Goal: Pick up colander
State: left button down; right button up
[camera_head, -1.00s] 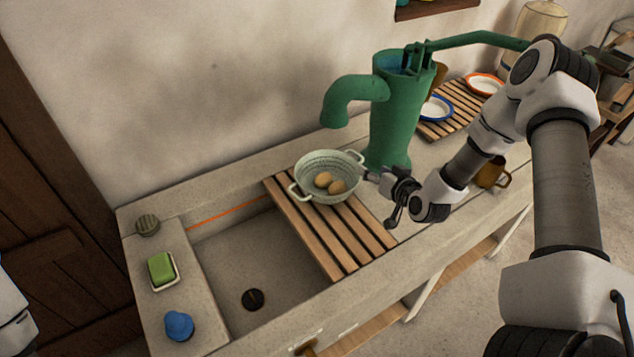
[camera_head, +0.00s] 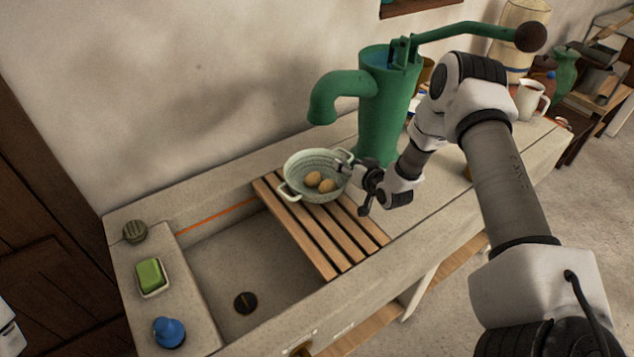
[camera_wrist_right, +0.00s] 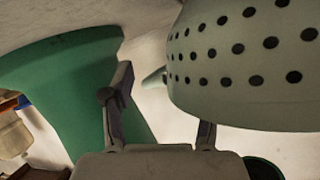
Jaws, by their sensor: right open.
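The pale green colander (camera_head: 298,166) stands upright on the wooden slatted rack (camera_head: 318,243) at the sink, with two brown eggs (camera_head: 320,182) inside. One handle points to the front left, the other to the back right. My right gripper (camera_head: 350,170) is open at the colander's right side, close to the back right handle. In the right wrist view, the perforated colander wall (camera_wrist_right: 240,60) fills the upper right, and a small part of a handle shows between the open fingers (camera_wrist_right: 160,110). Contact cannot be told. My left gripper is out of view.
The green pump (camera_head: 385,110) stands close behind my right gripper, its spout above the counter. The sink basin (camera_head: 225,265) is open at left. A green soap block (camera_head: 150,274) and a blue object (camera_head: 168,332) sit on the left ledge.

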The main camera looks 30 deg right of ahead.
jog(key=shift+s+r, duration=0.1)
jog(key=shift+s, duration=0.05)
grip_shut()
jog(key=shift+r, duration=0.15)
